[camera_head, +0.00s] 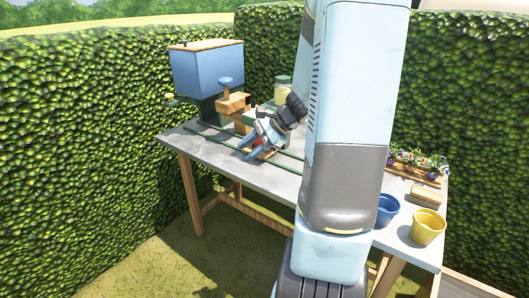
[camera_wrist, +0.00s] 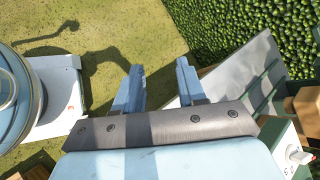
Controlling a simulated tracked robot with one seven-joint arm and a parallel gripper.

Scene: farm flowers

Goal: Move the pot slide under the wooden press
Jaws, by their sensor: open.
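The wooden press (camera_head: 233,103), with a blue knob on top, stands at the back of the grey table, in front of a blue box. Green rails (camera_head: 289,155) run along the tabletop beside it. My gripper (camera_head: 250,148) is low over the rails, to the right of and in front of the press. In the wrist view, its two blue fingers (camera_wrist: 158,80) are apart with nothing between them. A small wooden part shows beside the fingers in the head view; I cannot tell whether it is the pot slide. My arm hides the middle of the table.
The blue box (camera_head: 207,68) with a wooden lid stands at the table's back left. A blue pot (camera_head: 386,212), a yellow pot (camera_head: 428,227) and a flower tray (camera_head: 417,163) are at the right. Hedges (camera_head: 70,130) stand close behind. The front left tabletop is clear.

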